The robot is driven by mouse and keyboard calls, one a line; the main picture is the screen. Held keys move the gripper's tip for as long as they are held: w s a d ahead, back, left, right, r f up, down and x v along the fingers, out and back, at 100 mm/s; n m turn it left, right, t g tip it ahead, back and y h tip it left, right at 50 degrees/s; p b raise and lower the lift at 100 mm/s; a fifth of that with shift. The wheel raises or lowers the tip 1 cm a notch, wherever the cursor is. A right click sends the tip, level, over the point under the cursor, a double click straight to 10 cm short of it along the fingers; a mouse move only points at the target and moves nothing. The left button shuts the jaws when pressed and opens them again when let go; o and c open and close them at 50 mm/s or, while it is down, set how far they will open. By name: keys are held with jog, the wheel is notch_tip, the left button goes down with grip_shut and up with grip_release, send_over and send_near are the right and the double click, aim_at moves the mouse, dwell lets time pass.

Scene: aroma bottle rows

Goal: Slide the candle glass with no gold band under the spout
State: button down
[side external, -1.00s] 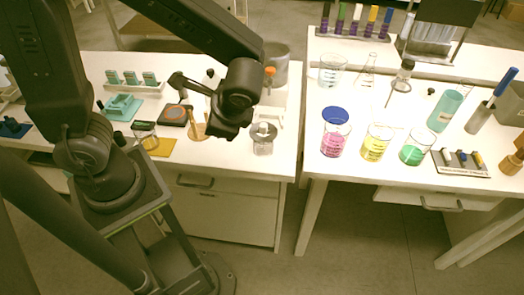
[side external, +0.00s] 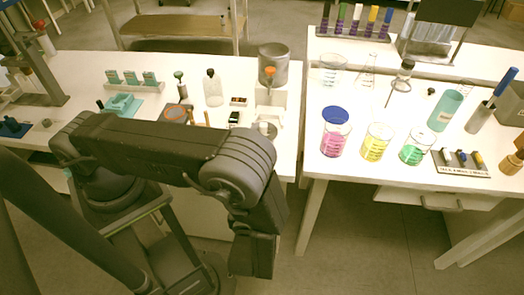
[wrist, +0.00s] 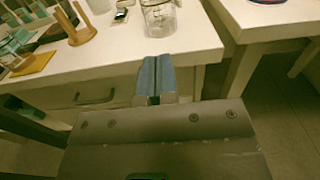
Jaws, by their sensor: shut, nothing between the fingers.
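A clear glass (wrist: 160,20) stands near the front table edge at the top of the wrist view; I see no gold band on its visible part, but the view is small. In the side view the glass is largely hidden behind my arm. A grey pot (side external: 273,60) with an orange tap (side external: 269,71) stands on a white stand (side external: 268,97) at the table's right end; I cannot make out the spout clearly. My gripper (wrist: 155,66) is shut and empty, in front of the table edge and apart from the glass. It also shows low in the side view (side external: 254,262).
A wooden stand (wrist: 82,30) and yellow mat (wrist: 36,62) lie left of the glass. A white bottle (side external: 213,88) and small boxes (side external: 238,102) stand behind. A gap separates this table from the right one, which holds beakers with coloured liquid (side external: 376,143).

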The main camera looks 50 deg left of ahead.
jog(key=x, duration=1.4)
jog(key=x, duration=1.1)
jog(key=shift+w+a, duration=0.2)
jog(key=shift+a, duration=0.05)
jog(key=shift+f, duration=0.1)
